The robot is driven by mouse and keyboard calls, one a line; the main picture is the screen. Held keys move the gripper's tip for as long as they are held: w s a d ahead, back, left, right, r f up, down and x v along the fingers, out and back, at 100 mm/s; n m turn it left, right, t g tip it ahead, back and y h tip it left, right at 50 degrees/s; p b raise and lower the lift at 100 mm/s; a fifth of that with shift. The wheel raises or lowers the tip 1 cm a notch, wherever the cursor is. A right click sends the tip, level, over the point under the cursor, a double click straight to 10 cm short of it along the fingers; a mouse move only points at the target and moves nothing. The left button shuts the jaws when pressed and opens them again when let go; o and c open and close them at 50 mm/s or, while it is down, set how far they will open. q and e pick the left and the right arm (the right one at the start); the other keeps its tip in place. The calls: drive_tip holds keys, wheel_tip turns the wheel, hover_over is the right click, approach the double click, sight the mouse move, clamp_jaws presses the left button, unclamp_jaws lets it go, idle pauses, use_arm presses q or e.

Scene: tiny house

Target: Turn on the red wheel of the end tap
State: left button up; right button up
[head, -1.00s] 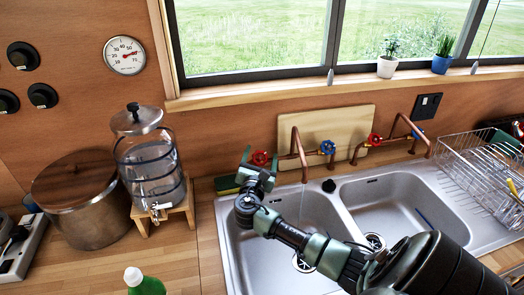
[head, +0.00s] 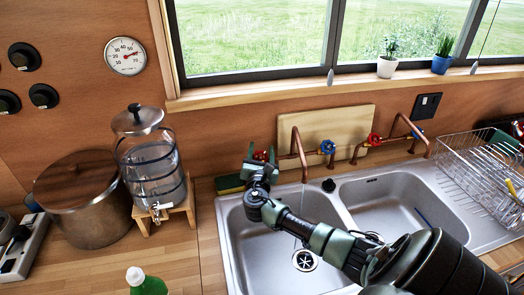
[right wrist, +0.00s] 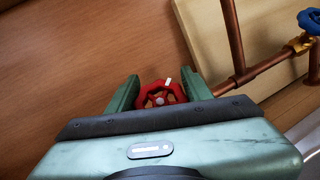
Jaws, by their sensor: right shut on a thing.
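The left tap (head: 299,147) is copper, with a red wheel (head: 261,155) at its left end and a blue wheel (head: 327,147) at its right. My right gripper (head: 262,163) is at the red wheel, which its fingers partly hide. In the right wrist view, the red wheel (right wrist: 160,94) sits between the two green fingers of my right gripper (right wrist: 159,90), which is shut on it. A thin pale stream (head: 303,196) falls from the left spout. My left gripper is not in view.
A second tap with another red wheel (head: 374,140) stands to the right. Below are two sink basins (head: 395,205). A cutting board (head: 350,122) leans behind the taps. A sponge (head: 229,184) lies left of my gripper; a glass dispenser (head: 148,165) stands further left.

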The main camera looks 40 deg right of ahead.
sight(261, 156)
drive_tip(key=shift+w+a+n+t+y, duration=0.15)
drive_tip(key=shift+n+t+y, duration=0.5)
drive_tip(key=shift+n, duration=0.45)
drive_tip(key=o, duration=1.4)
drive_tip(key=shift+c, duration=0.2)
drive_tip(key=b+v, duration=0.1)
drive_tip(key=v, duration=0.7)
